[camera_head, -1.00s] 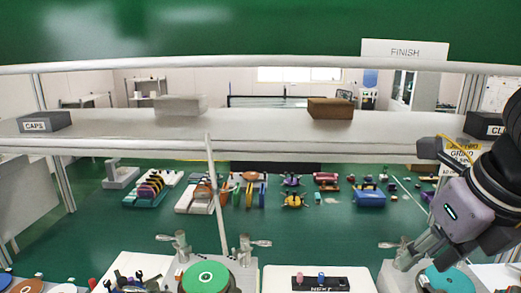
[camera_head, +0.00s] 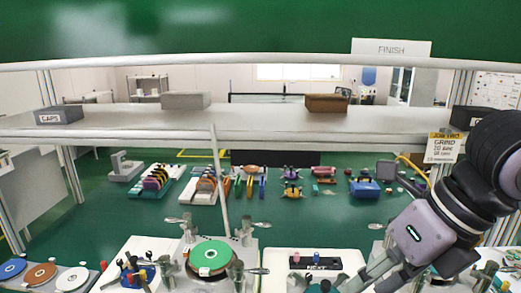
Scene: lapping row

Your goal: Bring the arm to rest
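My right arm comes in from the right edge. Its gripper (camera_head: 372,279) points down and to the left, low in the picture, over the bench between the NEXT block (camera_head: 318,265) and the right-hand station. The fingers are partly cut off by the lower edge, so their opening is unclear. I see nothing held. My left arm and gripper are not in view.
A lapping station with a green disc (camera_head: 210,255) and metal clamps stands front centre. Coloured discs (camera_head: 40,273) lie front left. A shelf (camera_head: 240,120) crosses above, carrying a CAPS box (camera_head: 58,116) and a brown box (camera_head: 326,104). A job card (camera_head: 443,148) hangs near my arm.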

